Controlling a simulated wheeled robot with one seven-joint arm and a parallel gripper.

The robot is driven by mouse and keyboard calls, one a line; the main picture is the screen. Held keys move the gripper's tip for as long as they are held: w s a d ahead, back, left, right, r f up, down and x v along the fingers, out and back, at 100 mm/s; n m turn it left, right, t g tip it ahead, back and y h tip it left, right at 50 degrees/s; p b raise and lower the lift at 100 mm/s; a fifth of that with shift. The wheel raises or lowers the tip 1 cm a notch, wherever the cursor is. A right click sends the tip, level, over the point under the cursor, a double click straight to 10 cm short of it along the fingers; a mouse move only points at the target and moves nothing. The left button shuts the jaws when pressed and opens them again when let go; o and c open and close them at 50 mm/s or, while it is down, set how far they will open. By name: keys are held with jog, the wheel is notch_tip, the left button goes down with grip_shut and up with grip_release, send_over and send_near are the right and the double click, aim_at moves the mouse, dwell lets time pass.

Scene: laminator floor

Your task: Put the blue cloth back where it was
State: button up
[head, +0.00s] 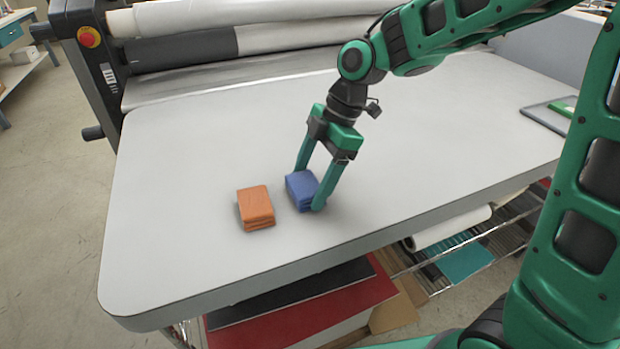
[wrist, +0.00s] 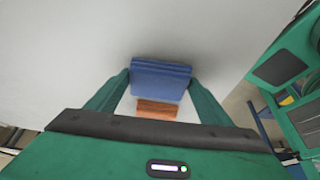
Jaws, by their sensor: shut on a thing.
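The blue cloth (head: 302,189) is a folded stack near the front edge of the laminator's table (head: 180,185). My gripper (head: 309,190) points down with a finger on either side of the cloth and is shut on it. In the wrist view, the blue cloth (wrist: 160,80) sits between the two fingertips (wrist: 160,84). I cannot tell whether the cloth touches the table or is slightly raised. An orange folded cloth (head: 256,208) lies just to the left of the blue one, with a small gap. It also shows in the wrist view (wrist: 157,109).
The laminator rollers (head: 250,38) run along the back of the table. A grey tray (head: 545,117) with something green lies at the right end. The table is clear left of the orange cloth and behind both cloths. A shelf with rolls (head: 450,228) is below.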

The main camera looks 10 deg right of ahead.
jog(key=o, duration=1)
jog(key=shift+f, duration=0.1)
jog(key=v, duration=1.2)
jog(key=shift+w, duration=0.1)
